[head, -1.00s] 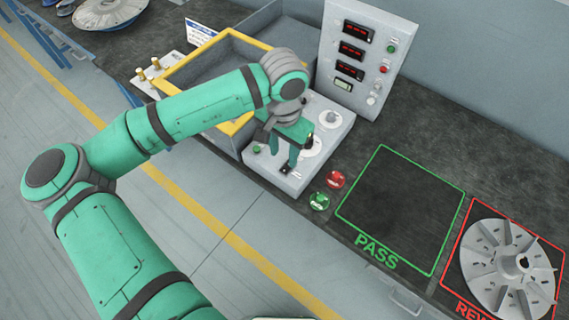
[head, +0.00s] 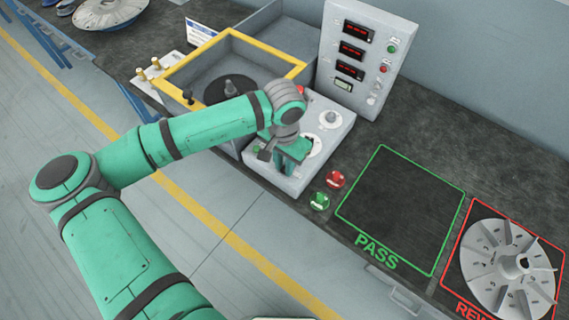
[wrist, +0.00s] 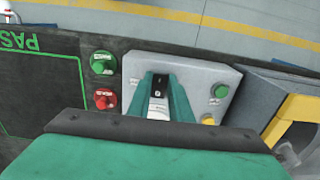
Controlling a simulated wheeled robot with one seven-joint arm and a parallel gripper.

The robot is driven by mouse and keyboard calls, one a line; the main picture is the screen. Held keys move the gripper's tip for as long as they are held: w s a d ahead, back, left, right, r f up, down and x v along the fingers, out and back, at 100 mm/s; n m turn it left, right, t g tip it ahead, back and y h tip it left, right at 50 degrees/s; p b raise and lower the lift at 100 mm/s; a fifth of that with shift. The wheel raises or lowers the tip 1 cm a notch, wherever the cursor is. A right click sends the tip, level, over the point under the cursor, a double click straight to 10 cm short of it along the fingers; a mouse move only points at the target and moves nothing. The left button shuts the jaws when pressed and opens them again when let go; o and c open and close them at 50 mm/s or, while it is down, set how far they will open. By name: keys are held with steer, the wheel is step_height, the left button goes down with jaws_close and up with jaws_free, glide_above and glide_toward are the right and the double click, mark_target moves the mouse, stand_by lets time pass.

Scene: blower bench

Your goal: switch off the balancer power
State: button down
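The grey control box (head: 345,105) of the balancer sits at the front of the bench. A small black switch (wrist: 158,82) shows on its face in the wrist view, between my fingers. My gripper (wrist: 161,78) is open, with its two green fingers on either side of the switch. I cannot tell whether they touch it. In the head view my gripper (head: 286,168) is low over the front part of the box and hides the switch. The upright panel (head: 378,32) behind has lit red displays (head: 352,50).
A yellow-rimmed tub (head: 268,50) with a dark disc stands left of the box. A green button (wrist: 221,91) and a yellow one (wrist: 207,119) are on the box. Red (head: 335,180) and green (head: 319,201) round items lie right. A finned impeller (head: 490,270) lies on the reject area.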

steer(key=shift+w+d+r+g+y, duration=0.1)
steer(key=shift+w+d+g+y, duration=0.1)
steer(key=shift+g+y, duration=0.35)
steer(key=shift+w+d+r+g+y, duration=0.15)
steer(key=shift+g+y, duration=0.2)
steer(key=shift+g, duration=0.3)
steer(key=shift+a+f, duration=0.1)
steer(key=c, duration=1.6)
jaws_free()
steer(key=v, duration=1.1)
steer(key=shift+f, duration=0.1)
